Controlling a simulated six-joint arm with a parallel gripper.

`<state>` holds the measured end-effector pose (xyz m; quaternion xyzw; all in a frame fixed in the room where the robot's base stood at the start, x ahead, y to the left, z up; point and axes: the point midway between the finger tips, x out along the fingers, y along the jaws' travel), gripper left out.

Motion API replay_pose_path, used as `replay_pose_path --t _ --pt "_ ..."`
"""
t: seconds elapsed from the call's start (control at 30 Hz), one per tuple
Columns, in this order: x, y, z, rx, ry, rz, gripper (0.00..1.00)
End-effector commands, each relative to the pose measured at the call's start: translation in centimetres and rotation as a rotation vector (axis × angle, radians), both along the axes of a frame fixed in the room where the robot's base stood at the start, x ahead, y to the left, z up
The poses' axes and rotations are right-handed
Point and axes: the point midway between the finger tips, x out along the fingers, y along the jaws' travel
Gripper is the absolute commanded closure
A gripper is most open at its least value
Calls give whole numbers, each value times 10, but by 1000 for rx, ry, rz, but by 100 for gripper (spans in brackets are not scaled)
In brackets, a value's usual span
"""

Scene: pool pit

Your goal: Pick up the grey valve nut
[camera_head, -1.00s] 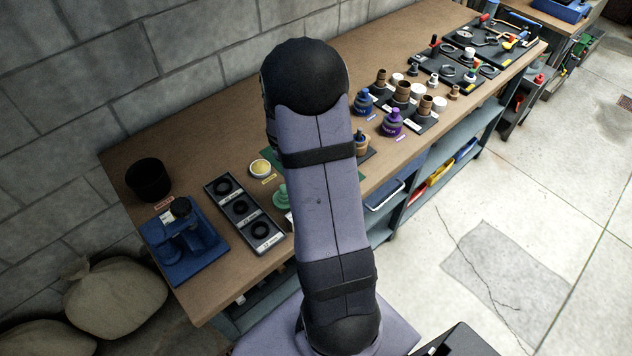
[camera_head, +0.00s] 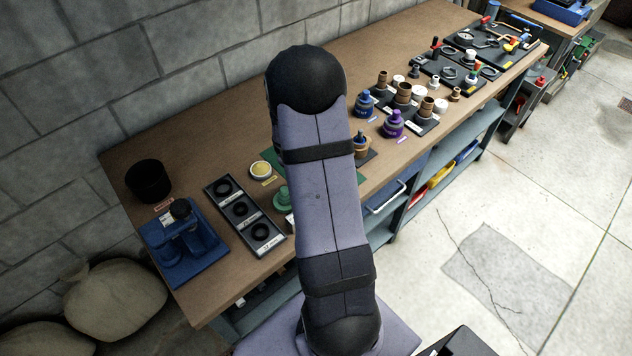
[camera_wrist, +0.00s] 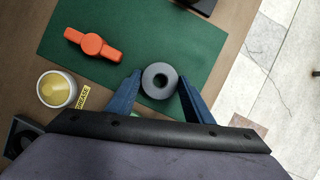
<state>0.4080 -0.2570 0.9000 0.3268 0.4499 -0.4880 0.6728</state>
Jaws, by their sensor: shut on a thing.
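The grey valve nut (camera_wrist: 146,82) is a thick ring with a round hole, seen from above in the wrist view. My gripper (camera_wrist: 159,84) is shut on it, with one blue finger against each side. Below the nut lies a green mat (camera_wrist: 190,50); I cannot tell whether the nut touches the mat or hangs just above it. In the head view my own arm hides the nut and the gripper.
An orange valve handle (camera_wrist: 92,43) lies on the mat, left of the nut. A yellow grease tin (camera_wrist: 57,89) stands left of the mat. A black tray of rings (camera_head: 241,212) and a blue fixture (camera_head: 186,243) are on the bench's left. Several fittings (camera_head: 402,95) stand farther right.

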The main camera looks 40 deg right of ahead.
Motion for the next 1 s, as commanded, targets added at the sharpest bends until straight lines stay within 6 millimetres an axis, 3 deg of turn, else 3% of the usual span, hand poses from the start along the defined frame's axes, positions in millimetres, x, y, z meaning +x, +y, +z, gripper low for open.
replay_pose_path --t 0.17,0.7,1.0 --pt "0 0 10 -2 -1 0 74" --pt "1 -1 90 -3 -3 -1 74" --pt "1 -2 102 -2 0 -4 74"
